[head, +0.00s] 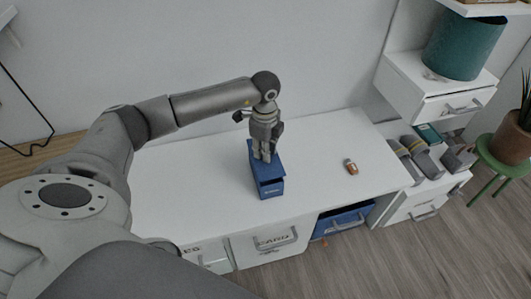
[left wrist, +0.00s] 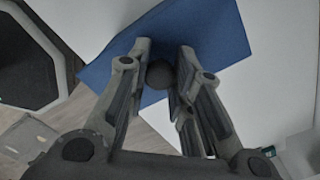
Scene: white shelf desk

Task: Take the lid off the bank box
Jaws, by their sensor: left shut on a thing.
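The blue bank box (head: 271,190) stands on the white desk, near the middle of the head view. Its blue lid (head: 275,170) is over the box, with a dark gap showing between lid and box front. My left gripper (head: 263,158) points down at the lid from above. In the left wrist view, the left gripper (left wrist: 160,80) is shut on the dark round knob (left wrist: 160,73) of the lid, and the blue lid (left wrist: 215,35) spreads out behind the fingers. Whether the lid still touches the box at the back is hidden. My right gripper is not in view.
A small orange-brown jar (head: 351,167) stands on the white desk (head: 320,135) to the right of the box. Drawers (head: 270,243) and a blue bin (head: 345,218) sit below the desktop. Slippers (head: 410,155) and a teal pot (head: 463,47) are on the shelf unit at right.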

